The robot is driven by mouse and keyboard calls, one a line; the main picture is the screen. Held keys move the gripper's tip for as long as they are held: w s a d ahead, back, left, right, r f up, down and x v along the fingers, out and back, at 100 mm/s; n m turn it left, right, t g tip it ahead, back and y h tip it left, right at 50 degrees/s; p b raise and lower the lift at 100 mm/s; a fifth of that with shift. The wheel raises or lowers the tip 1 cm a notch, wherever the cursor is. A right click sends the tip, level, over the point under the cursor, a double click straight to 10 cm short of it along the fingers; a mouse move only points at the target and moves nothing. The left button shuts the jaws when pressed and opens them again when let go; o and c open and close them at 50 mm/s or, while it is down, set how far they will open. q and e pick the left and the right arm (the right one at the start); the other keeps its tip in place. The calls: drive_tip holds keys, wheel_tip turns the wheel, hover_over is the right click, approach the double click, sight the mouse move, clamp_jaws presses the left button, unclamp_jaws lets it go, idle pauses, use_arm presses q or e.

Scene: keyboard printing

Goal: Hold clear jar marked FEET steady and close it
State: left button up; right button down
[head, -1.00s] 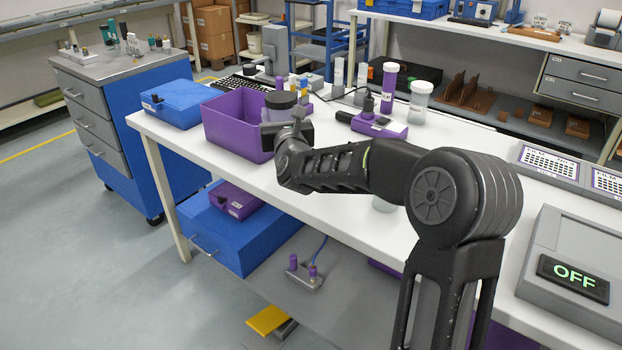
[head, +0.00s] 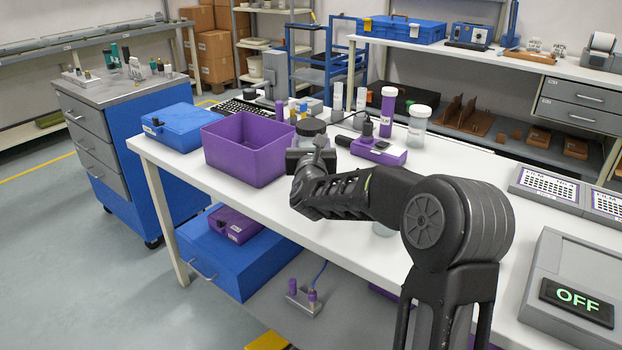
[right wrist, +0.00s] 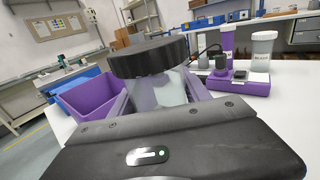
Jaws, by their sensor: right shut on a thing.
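A clear jar (right wrist: 168,92) with a wide black lid (right wrist: 148,55) stands between my right gripper's fingers in the right wrist view. The lid sits over the jar's mouth; I cannot tell if it is fully seated. No FEET marking is readable. In the head view the black lid (head: 311,127) shows above my right gripper (head: 308,155), which hides most of the jar. My right gripper is shut on this jar, just right of the purple bin. I cannot tell whether the jar touches the table. My left gripper is not in view.
The open purple bin (head: 243,165) is close to the left.

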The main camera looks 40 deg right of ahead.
drive_tip(key=shift+f, duration=1.9)
drive_tip(key=shift+f, duration=0.1)
drive_tip(key=shift+f, duration=1.75)
drive_tip(key=shift+f, duration=0.15)
drive_tip(key=c, duration=0.5)
unclamp_jaws()
drive_tip(key=b+v, duration=0.1)
drive_tip(key=v, duration=1.1)
